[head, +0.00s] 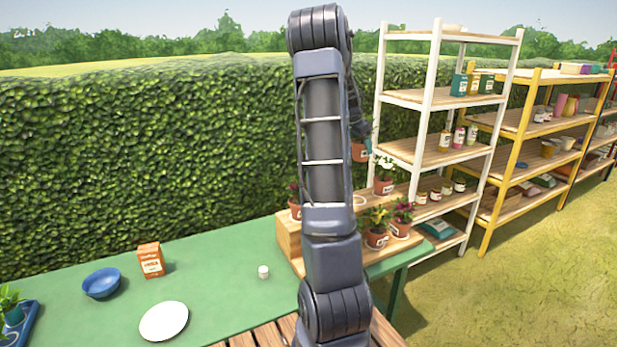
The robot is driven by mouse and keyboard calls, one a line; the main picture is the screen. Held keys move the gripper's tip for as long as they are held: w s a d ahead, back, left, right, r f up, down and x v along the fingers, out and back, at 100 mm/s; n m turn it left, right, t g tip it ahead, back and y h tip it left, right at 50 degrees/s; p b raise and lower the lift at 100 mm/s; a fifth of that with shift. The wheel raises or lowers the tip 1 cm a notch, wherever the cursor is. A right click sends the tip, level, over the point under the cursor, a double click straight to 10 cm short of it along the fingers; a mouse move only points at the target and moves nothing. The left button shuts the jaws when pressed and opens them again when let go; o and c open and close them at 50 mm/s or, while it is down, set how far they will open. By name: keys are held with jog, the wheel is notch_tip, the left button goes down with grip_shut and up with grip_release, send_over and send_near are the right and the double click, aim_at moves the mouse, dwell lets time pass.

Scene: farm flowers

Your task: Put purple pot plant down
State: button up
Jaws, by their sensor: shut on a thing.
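My gripper (364,135) is mostly hidden behind my own arm. It is shut on a terracotta pot (360,152), held in the air above the wooden stepped stand (287,240). The held pot's flowers are hidden, so their colour cannot be told. On the stand are a pot with dark pink-purple flowers (403,222) at the right, a pot with yellow flowers (376,238) beside it, and a pot with pale flowers (384,185) higher up. Another pot (295,210) stands at the left, partly covered by my arm. A white ring mark (359,200) shows bare on the upper step.
The green table (220,270) holds an orange box (151,260), a blue bowl (101,283), a white plate (164,321) and a small white jar (263,272). A white shelf (432,95) stands close behind the stand, with a yellow shelf (517,150) further right.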

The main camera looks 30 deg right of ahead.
jog(key=shift+r, duration=0.15)
jog(key=w+a+f+n+t, duration=0.1)
jog(key=w+a+f+n, duration=0.2)
jog(key=w+a, duration=0.55)
jog(key=w+a+f+n+t+y, duration=0.1)
jog(key=w+a+f+n, duration=0.3)
jog(key=a, duration=0.8)
jog(key=w+a+f+n+t, duration=0.1)
jog(key=w+a+n, duration=0.1)
jog(key=w+a, duration=0.65)
jog(key=s+a+f+n+y, duration=0.1)
jog(key=a+f+n, duration=0.2)
jog(key=a, duration=1.1)
jog(key=a+f+n+t+y, duration=0.1)
jog(key=a+f+n, duration=0.2)
jog(key=a, duration=1.1)
jog(key=s+a+f+n+y, duration=0.1)
jog(key=a+f+n, duration=0.2)
jog(key=a, duration=1.2)
jog(key=shift+t, duration=0.3)
jog(key=f, duration=1.9)
jog(key=shift+w+d+f, duration=0.15)
jog(key=shift+w+d, duration=0.1)
jog(key=shift+w, duration=0.05)
jog(key=shift+f, duration=0.1)
